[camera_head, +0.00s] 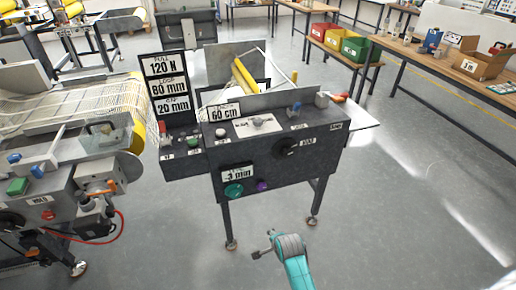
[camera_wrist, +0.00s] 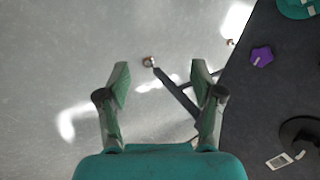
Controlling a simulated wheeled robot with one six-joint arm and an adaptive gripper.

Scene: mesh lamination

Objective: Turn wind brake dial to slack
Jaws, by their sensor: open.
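A dark grey machine (camera_head: 270,166) stands in the middle of the head view. Its front carries a large black round dial (camera_head: 286,147) with a small white label (camera_head: 308,142) too small to read surely; I cannot tell whether it is the wind brake dial. The black dial also shows at the right edge of the wrist view (camera_wrist: 299,130). My gripper (camera_head: 267,245) is low in front of the machine, apart from it. In the wrist view my gripper (camera_wrist: 162,82) is open and empty, with bare floor between its fingers and the panel to the right.
A teal knob (camera_head: 233,190) and a purple knob (camera_head: 262,186) sit low on the panel, left of the black dial. Another machine with a mesh roll (camera_head: 75,108) stands at left. A bench (camera_head: 440,70) runs along the right. The floor right of the machine is clear.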

